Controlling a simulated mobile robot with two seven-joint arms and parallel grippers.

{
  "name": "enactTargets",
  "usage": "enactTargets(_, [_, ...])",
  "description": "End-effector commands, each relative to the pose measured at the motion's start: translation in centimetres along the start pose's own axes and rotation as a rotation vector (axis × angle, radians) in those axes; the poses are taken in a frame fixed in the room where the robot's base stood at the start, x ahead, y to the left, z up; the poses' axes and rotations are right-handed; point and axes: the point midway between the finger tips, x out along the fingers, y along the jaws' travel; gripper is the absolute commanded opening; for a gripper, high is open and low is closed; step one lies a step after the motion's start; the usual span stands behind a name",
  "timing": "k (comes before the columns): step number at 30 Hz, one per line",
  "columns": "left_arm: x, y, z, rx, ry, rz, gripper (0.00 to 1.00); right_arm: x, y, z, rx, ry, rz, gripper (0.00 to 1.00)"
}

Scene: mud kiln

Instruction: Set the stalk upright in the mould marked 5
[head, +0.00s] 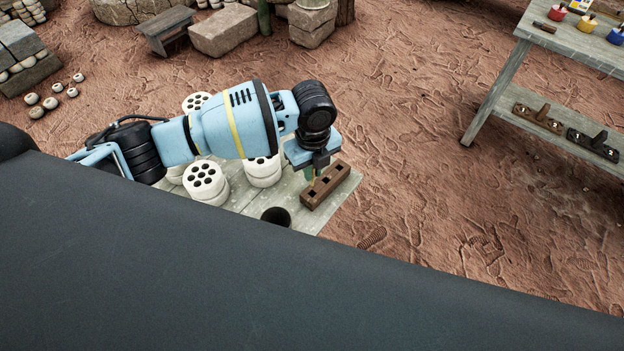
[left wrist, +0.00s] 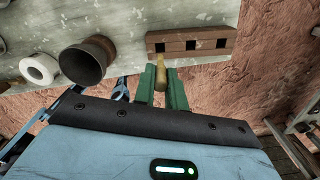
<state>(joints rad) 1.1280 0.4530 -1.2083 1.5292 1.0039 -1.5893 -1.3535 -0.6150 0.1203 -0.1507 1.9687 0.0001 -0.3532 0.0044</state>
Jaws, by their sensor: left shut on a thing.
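My left gripper (head: 314,173) is at the left side of a brown wooden block with square holes (head: 332,190), on a pale plank top. In the left wrist view its green fingers (left wrist: 161,82) are shut on a tan stalk (left wrist: 160,70). The stalk's end is beside the block (left wrist: 212,34), near its leftmost hole; I cannot tell whether it touches the block. My right gripper is not in view.
A dark round pot (head: 276,215) stands near the block; it also shows in the left wrist view (left wrist: 88,60). White cylinders with holes (head: 206,182) stand behind it. A plank table (head: 575,45) holds small coloured pots at right. Bare earth (head: 420,150) lies between.

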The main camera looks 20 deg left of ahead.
Motion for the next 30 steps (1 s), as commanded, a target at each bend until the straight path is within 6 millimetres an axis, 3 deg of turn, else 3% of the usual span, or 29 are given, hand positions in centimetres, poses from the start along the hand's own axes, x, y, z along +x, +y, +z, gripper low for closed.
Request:
enactTargets(6, [-2.8, 0.0, 0.0, 0.000, 0.000, -0.001, 0.02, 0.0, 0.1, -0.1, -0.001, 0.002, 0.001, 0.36])
enactTargets(17, [-3.6, 0.3, 0.1, -0.059, 0.002, 0.000, 0.02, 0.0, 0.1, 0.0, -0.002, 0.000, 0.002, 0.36])
enactTargets(23, [-4.8, 1.6, 0.1, -0.332, 0.012, -0.001, 0.02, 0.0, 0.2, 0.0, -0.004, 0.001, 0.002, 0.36])
enactTargets(30, [-6.7, 3.7, 0.2, -0.771, 0.022, 0.002, 0.02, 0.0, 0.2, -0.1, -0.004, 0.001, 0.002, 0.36])
